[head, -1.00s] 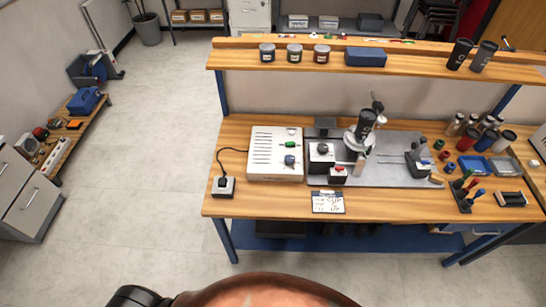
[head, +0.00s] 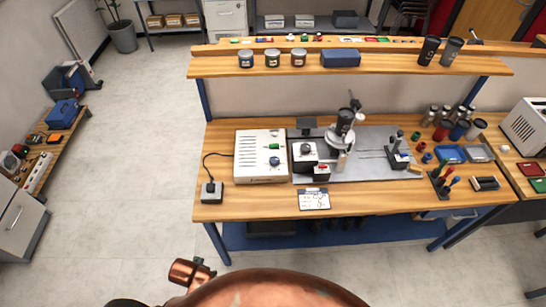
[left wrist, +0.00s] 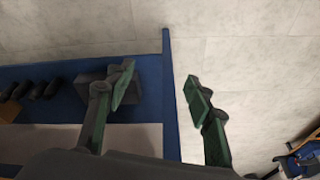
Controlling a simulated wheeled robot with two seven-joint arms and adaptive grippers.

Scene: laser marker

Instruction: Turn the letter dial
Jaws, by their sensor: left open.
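A white control box (head: 247,164) stands on the left part of the workbench. Its top carries printed lines, a green knob (head: 274,147) and a blue knob (head: 274,161). The lettering is too small to read, so I cannot tell which is the letter dial. A marking machine (head: 308,152) with a dark cup (head: 345,121) held above it stands to the right of the box. My left gripper (left wrist: 158,84) is open and empty in the left wrist view, with bench-side floor and a blue shelf below it. My right gripper is not in view.
The workbench (head: 240,205) has a black power box (head: 211,192) at its left and a clipboard (head: 314,199) at its front edge. A raised shelf (head: 400,68) holding tins and cups runs along the back.

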